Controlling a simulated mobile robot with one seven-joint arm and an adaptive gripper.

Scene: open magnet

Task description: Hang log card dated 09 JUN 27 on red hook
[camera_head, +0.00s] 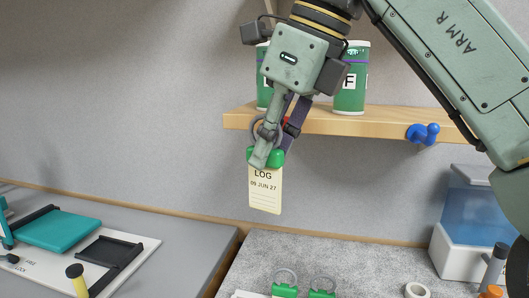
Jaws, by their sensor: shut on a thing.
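The log card (265,192) is pale yellow and reads "LOG 09 JUN 27". It hangs upright under a green clip with a metal ring. My gripper (266,152) is shut at the clip and ring and holds the card in the air in front of the shelf (390,124). A small red patch (285,121), possibly the red hook, shows behind my gripper at the shelf's front edge; most of it is hidden. I cannot tell whether the ring touches it. A blue hook (424,133) sits on the shelf edge to the right, empty.
Green cups (351,80) stand on the shelf behind my gripper. Green clips with rings (285,287) lie on the grey speckled surface below. A blue and white container (468,220) stands at right. A teal pad (58,229) lies on the left bench.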

